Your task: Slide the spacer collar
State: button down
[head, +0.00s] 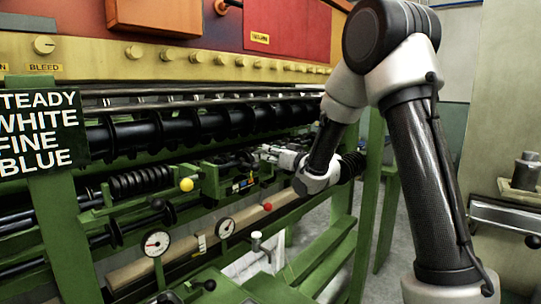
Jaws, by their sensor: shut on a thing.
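My gripper (259,154) reaches in from the right, low among the green machine frame parts in the head view. It points left and is shut on a small dark part on the rod, which I take to be the spacer collar (242,158). The collar is mostly hidden by the fingers and is too small to see in detail.
A yellow ball knob (186,184) and a red ball knob (267,207) stick out near the gripper. A dark ribbed roller (230,121) runs above it. Two dial gauges (157,243) are below. Open floor (398,240) shows at right.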

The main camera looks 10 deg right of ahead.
jog(key=shift+w+d, duration=0.75)
jog(key=shift+d, duration=0.3)
jog(key=c, duration=1.1)
grip_release()
jog(key=v, duration=1.2)
